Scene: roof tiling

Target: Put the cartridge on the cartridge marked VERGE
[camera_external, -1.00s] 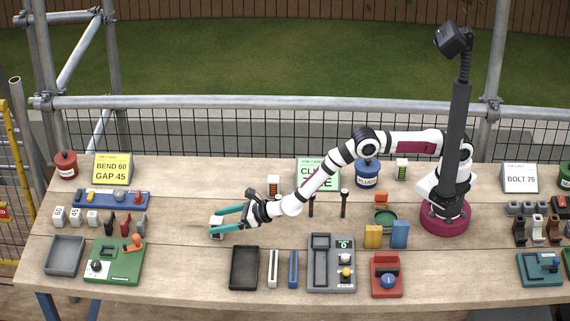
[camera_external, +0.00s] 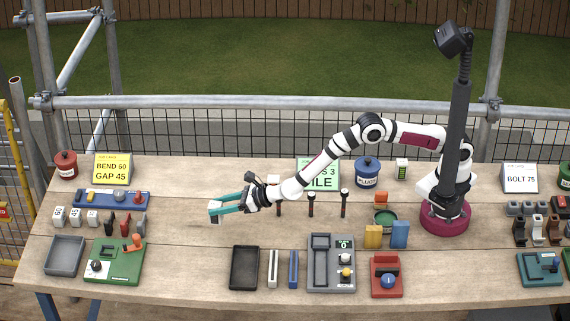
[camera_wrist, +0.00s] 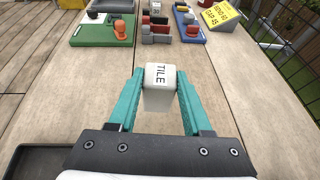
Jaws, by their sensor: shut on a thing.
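My gripper (camera_wrist: 158,100) has teal fingers shut on a white cartridge (camera_wrist: 160,88) whose top reads TILE. In the external view the gripper (camera_external: 226,210) holds the cartridge (camera_external: 214,217) left of the table's middle, mostly hidden behind the fingers. It appears to be above the bare boards. I cannot read VERGE on anything in these views, so I cannot tell which cartridge bears that mark.
A black tray (camera_external: 244,268), a white bar (camera_external: 272,268), a blue bar (camera_external: 293,268) and a grey device (camera_external: 331,262) lie nearer the front. Small white blocks (camera_external: 76,216) and a green device (camera_external: 115,262) stand left. A green job card (camera_external: 318,173) stands behind. Boards around the gripper are clear.

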